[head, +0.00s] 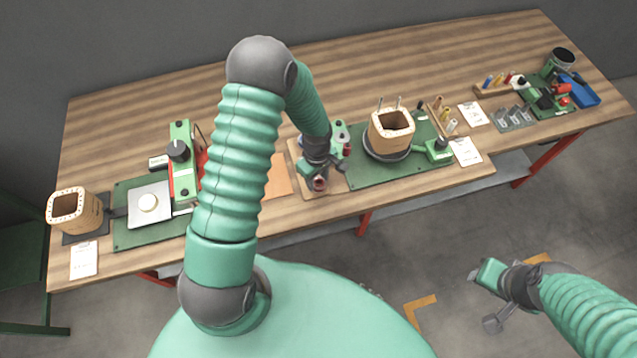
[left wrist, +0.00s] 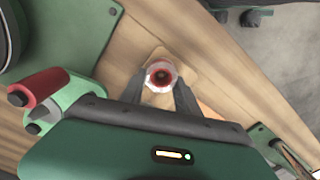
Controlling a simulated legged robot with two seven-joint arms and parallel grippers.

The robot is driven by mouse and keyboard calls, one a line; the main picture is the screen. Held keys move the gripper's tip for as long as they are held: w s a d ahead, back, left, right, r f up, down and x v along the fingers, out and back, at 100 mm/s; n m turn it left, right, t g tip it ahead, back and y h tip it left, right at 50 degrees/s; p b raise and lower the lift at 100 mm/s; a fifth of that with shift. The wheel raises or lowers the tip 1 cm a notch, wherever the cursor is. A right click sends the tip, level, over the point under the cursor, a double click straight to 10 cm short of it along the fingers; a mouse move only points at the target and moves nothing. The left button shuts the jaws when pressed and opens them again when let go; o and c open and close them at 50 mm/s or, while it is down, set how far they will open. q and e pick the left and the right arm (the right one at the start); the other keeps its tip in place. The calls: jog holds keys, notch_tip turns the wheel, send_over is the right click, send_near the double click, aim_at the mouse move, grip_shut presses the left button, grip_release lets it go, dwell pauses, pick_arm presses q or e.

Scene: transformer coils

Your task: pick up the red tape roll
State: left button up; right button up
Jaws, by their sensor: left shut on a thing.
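The red tape roll (left wrist: 151,85) shows in the left wrist view as a pale ring with a red centre, seen end-on. My left gripper (left wrist: 160,88) has one finger on each side of it and is shut on it. In the head view the left gripper (head: 318,178) is low over the front of the bench, and the roll's red rim (head: 320,184) shows at its tip. Whether the roll touches the board beneath cannot be told. My right gripper (head: 488,290) is off the bench over the floor at the lower right; its finger opening is unclear.
Right of the left gripper, a green mat (head: 362,178) bears a wooden coil former (head: 391,133). A red-handled green fixture (left wrist: 38,88) is close by in the left wrist view. Another coil former (head: 76,211) stands at the far left. The back of the bench (head: 400,55) is clear.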

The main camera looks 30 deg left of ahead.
pick_arm(q)
grip_shut()
jog(key=shift+w+r, duration=0.1)
jog(key=shift+r, duration=0.3)
jog(key=r, duration=0.1)
jog(key=r+b, duration=0.1)
jog(key=shift+s+d+r, duration=0.2)
jog(key=shift+s+r, duration=0.1)
jog(key=shift+r, duration=0.05)
jog(key=s+d+b, duration=0.1)
jog(key=s+d, duration=0.2)
jog(key=s, duration=0.3)
jog(key=s+d+r+b, duration=0.1)
jog(key=s+d, duration=0.3)
jog(key=s, duration=0.3)
jog(key=shift+s+d+r+b, duration=0.2)
jog(key=shift+d+r+b, duration=0.05)
jog(key=shift+d+b, duration=0.1)
jog(key=shift+a, duration=0.1)
